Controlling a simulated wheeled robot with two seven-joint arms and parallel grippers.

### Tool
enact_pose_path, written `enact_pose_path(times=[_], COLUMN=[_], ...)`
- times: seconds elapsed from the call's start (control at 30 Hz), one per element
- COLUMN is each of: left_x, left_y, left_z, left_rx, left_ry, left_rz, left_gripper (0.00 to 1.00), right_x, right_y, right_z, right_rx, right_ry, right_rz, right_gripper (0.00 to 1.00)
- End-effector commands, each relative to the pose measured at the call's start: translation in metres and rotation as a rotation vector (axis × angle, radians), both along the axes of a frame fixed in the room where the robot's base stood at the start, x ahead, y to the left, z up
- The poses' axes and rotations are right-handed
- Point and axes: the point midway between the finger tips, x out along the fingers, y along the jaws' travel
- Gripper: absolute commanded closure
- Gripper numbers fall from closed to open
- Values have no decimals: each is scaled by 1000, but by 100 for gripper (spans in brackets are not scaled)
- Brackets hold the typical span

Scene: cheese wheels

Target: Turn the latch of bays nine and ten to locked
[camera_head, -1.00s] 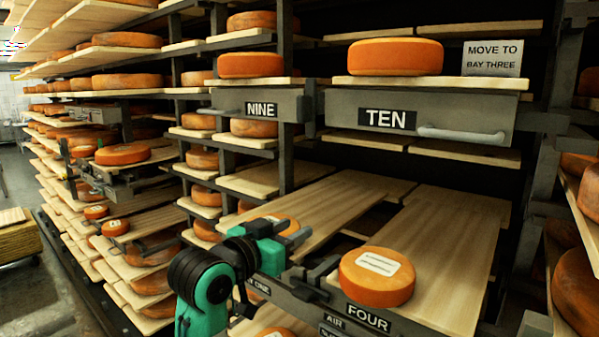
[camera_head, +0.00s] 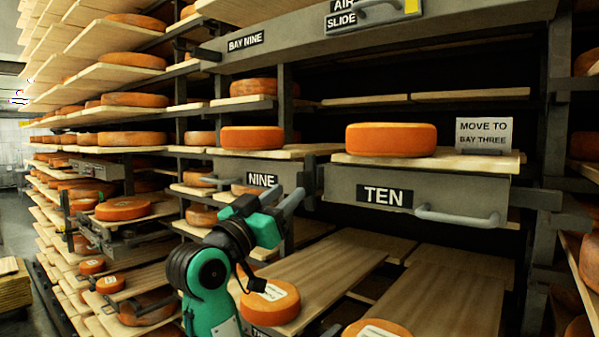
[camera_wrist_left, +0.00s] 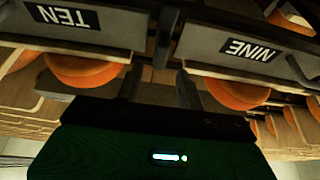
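The drawer fronts of bay nine (camera_head: 228,171) and bay ten (camera_head: 341,186) stand side by side in the head view. A grey upright piece (camera_head: 308,174) sits at the gap between them; it may be the latch, but its setting is unclear. The wrist view shows the TEN (camera_wrist_left: 110,28) and NINE (camera_wrist_left: 210,48) fronts upside down, with a dark upright piece (camera_wrist_left: 163,42) between them. My left gripper (camera_head: 280,200) is open and empty, its fingers apart, just below and in front of the gap. It also shows in the wrist view (camera_wrist_left: 160,88). My right gripper is out of view.
Orange cheese wheels stand on the shelves above bay nine (camera_head: 252,138) and bay ten (camera_head: 391,140). A sign (camera_head: 484,135) reads MOVE TO BAY THREE. Bay ten has a bar handle (camera_head: 457,217). A labelled wheel (camera_head: 270,304) lies below my gripper. An AIR SLIDE beam (camera_head: 375,25) crosses above.

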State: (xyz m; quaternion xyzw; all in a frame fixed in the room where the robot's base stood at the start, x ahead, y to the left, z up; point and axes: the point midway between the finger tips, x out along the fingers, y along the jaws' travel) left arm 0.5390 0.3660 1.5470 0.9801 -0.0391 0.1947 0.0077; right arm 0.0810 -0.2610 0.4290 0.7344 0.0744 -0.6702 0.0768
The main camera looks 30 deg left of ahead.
Motion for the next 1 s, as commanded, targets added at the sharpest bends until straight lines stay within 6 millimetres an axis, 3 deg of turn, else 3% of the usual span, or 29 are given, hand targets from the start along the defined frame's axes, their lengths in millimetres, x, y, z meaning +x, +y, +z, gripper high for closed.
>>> enact_pose_path(times=[0.1, 0.3, 0.7, 0.9, 1.0], left_x=[22, 44, 51, 51, 51], left_y=[-2, -4, -4, -4, -4], left_z=[13, 20, 21, 21, 21], left_rx=[-3, 0, 1, 0, 1], left_ry=[1, 1, 0, 0, 0], left_rz=[-2, -1, 0, 0, -1], left_gripper=[62, 62, 62, 100, 100], right_x=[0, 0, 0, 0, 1], right_y=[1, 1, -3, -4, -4], right_z=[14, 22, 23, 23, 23], right_rx=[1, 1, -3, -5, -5], right_ry=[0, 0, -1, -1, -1], right_rz=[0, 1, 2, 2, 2], right_gripper=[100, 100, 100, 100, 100])
